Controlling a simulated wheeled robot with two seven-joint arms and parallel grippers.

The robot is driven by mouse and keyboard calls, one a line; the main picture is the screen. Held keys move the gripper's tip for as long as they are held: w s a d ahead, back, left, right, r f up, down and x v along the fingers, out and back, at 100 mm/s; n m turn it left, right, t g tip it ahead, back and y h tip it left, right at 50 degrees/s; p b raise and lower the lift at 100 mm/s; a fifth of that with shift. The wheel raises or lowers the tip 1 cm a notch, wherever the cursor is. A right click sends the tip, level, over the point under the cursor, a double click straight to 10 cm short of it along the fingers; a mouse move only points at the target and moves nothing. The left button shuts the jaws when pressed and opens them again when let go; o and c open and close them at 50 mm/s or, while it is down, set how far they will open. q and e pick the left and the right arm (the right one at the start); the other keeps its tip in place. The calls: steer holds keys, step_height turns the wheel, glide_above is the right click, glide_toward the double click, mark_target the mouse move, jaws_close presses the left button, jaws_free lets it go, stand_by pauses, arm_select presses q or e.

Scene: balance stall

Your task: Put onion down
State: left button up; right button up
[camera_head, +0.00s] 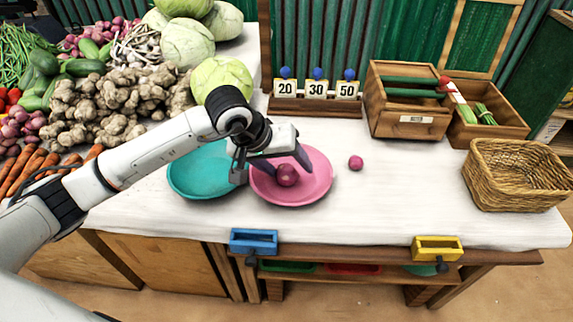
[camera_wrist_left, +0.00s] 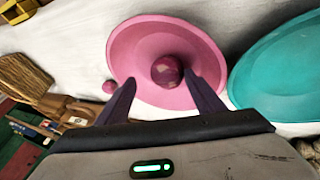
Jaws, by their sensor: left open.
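A red-purple onion (camera_head: 287,175) lies in the pink dish (camera_head: 318,188), near its middle. In the left wrist view the onion (camera_wrist_left: 166,70) sits in the pink dish (camera_wrist_left: 135,45), beyond my fingertips. My left gripper (camera_head: 272,168) is over the pink dish, its fingers spread; it also shows in the left wrist view (camera_wrist_left: 160,82). The onion lies ahead of the gap between the fingers, close to the tip of one. A second, smaller onion (camera_head: 356,163) lies on the white table to the right of the dish. My right gripper is not in view.
A teal dish (camera_head: 190,187) stands left of the pink one. Number blocks (camera_head: 317,88), wooden boxes (camera_head: 408,110) and a wicker basket (camera_head: 518,175) stand behind and right. Vegetables crowd the left. The cloth right of the pink dish is mostly clear.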

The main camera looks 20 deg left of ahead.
mark_target(286, 170)
arm_select(q)
step_height(286, 170, up, 7)
steer(key=p, duration=0.3)
stand_by(0.6)
